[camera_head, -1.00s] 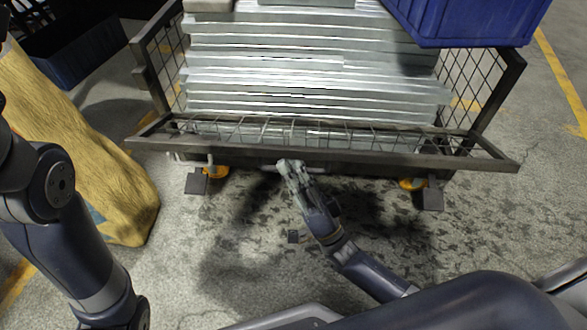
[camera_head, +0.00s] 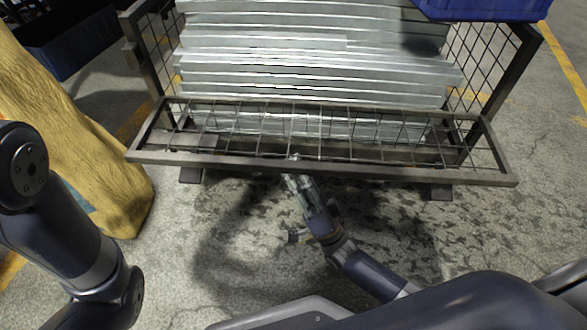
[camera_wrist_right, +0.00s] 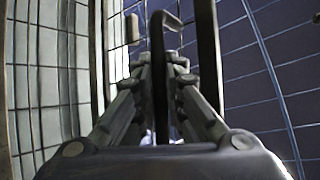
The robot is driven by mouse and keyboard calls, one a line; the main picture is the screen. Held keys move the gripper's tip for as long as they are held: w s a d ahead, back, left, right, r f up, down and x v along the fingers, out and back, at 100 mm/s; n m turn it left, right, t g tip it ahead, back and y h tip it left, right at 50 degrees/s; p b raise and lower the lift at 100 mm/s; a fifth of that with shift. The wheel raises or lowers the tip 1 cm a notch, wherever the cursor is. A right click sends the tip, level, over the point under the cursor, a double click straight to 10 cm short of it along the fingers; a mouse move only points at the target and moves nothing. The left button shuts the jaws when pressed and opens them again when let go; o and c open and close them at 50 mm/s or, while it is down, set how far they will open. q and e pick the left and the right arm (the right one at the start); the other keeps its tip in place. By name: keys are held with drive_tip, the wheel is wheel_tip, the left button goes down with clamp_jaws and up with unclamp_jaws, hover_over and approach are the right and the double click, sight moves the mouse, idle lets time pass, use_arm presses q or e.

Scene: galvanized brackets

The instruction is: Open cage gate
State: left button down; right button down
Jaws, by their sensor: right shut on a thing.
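The cage gate (camera_head: 400,176) is a dark metal frame with wire mesh along the front of the cage. In the head view it leans outward, its front bar nearest me. My right gripper (camera_head: 293,174) is at the middle of that front bar. In the right wrist view, the fingers (camera_wrist_right: 165,85) are closed around a dark bar of the gate (camera_wrist_right: 207,50), with mesh on both sides. The exact contact is partly hidden by the fingers. My left arm is at the left of the head view, but its gripper is out of frame.
Stacked galvanized brackets (camera_head: 300,72) fill the cage. A blue crate (camera_head: 490,8) is at the top right. A yellow-tan wrapped object (camera_head: 75,130) stands at left, near my left arm. A dark bin (camera_head: 65,45) is behind it. The stained floor before the gate is clear.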

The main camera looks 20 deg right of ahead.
drive_tip(key=shift+s+a, duration=0.1)
drive_tip(key=shift+s, duration=0.05)
drive_tip(key=c, duration=1.7)
unclamp_jaws()
drive_tip(key=shift+o, duration=0.2)
drive_tip(key=shift+s+f, duration=0.1)
drive_tip(key=shift+f, duration=0.05)
drive_tip(key=v, duration=1.1)
drive_tip(key=shift+s+f, duration=0.2)
drive_tip(key=shift+f, duration=0.15)
